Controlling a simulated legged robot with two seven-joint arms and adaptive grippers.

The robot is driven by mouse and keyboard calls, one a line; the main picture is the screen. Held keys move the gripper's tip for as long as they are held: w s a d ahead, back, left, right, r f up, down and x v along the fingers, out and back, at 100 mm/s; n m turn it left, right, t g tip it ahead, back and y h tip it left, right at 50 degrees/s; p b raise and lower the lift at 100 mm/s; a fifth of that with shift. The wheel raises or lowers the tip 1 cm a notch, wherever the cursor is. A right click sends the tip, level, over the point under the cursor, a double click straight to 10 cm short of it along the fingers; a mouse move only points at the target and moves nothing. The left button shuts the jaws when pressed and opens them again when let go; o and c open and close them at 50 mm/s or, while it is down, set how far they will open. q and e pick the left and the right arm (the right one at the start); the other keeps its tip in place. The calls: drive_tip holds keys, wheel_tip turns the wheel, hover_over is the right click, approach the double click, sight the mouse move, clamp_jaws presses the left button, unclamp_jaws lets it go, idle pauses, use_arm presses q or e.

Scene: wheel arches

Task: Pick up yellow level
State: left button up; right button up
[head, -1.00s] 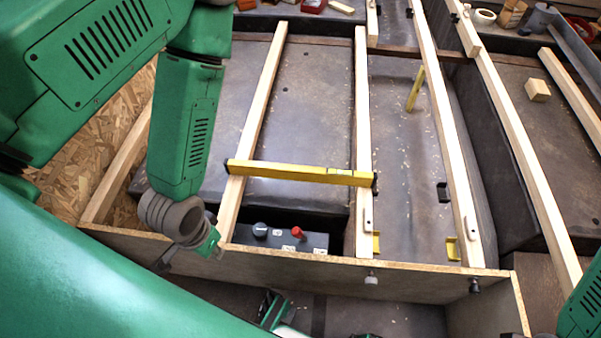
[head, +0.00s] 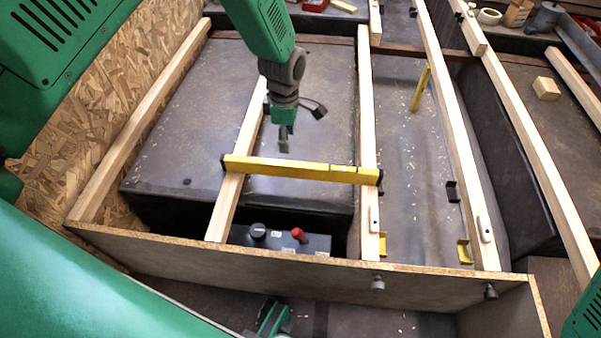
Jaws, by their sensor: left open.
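The yellow level (head: 300,170) lies across two pale wooden battens, with dark caps at both ends. My left gripper (head: 284,146) hangs from above just behind the level, left of its middle. It is open and empty, and looks apart from the level. One dark finger sticks out to the right. Only a green piece of my right arm (head: 585,315) shows at the lower right edge; its gripper is out of view.
Wooden battens (head: 366,120) run front to back over the dark wheel arch (head: 190,120). A black battery (head: 280,240) with a red terminal sits in front. A chipboard panel (head: 300,268) forms the near edge. A wooden block (head: 546,88) lies at right. A yellow folding piece (head: 421,88) stands behind.

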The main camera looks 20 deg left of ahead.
sight(289, 163)
use_arm(q)
wheel_tip(289, 163, down, 8)
drive_tip(key=b, duration=0.2)
drive_tip(key=shift+w+f+b, duration=0.1)
drive_tip(key=shift+f+b, duration=0.1)
drive_tip(key=shift+b, duration=0.15)
drive_tip(key=f+b, duration=0.1)
drive_tip(key=f, duration=0.2)
drive_tip(key=f+b, duration=0.1)
drive_tip(key=f, duration=0.1)
drive_tip(key=shift+w+f+b, duration=0.15)
drive_tip(key=shift+w+b, duration=0.1)
drive_tip(key=shift+b, duration=0.05)
clamp_jaws()
